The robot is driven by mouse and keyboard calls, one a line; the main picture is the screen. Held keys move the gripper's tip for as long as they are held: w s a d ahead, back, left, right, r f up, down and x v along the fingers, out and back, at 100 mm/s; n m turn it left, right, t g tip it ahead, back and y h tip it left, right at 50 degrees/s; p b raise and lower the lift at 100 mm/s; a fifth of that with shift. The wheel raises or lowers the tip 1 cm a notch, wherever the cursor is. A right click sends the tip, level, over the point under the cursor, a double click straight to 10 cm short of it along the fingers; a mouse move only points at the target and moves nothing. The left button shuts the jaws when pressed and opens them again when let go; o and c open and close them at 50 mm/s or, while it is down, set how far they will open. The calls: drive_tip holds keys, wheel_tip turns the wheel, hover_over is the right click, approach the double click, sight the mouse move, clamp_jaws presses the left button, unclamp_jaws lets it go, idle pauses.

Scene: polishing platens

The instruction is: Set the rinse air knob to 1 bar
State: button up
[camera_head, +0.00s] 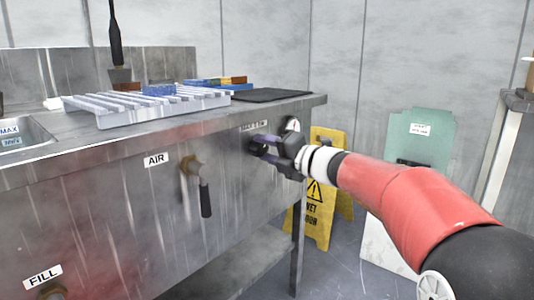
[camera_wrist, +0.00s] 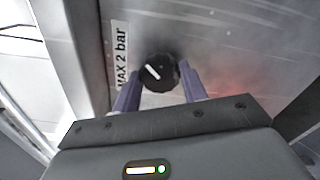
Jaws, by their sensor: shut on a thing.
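The rinse air knob (camera_wrist: 158,70) is black and round with a white pointer line. In the wrist view the line lies slanted, from upper left to lower right. In the head view the knob (camera_head: 257,148) sits on the steel front panel near its right end. My gripper (camera_wrist: 160,84) is shut on the knob, one purple finger on each side. In the head view my gripper (camera_head: 266,144) reaches it from the right. A "MAX 2 bar" label (camera_wrist: 121,55) is beside the knob. A round white gauge (camera_head: 292,125) is above right, partly hidden; its reading is too small to tell.
An AIR valve (camera_head: 193,165) with a hanging dark lever (camera_head: 206,200) is left of the knob. A FILL label (camera_head: 42,276) is lower left. A slatted rack (camera_head: 150,104) stands on the bench. A yellow wet-floor sign (camera_head: 322,215) stands close behind my arm.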

drive_tip(key=shift+f+n, duration=0.1)
drive_tip(key=shift+n, duration=1)
drive_tip(key=o, duration=1)
drive_tip(key=shift+c, duration=0.2)
drive_tip(key=v, duration=0.7)
drive_tip(key=shift+s+d, duration=0.3)
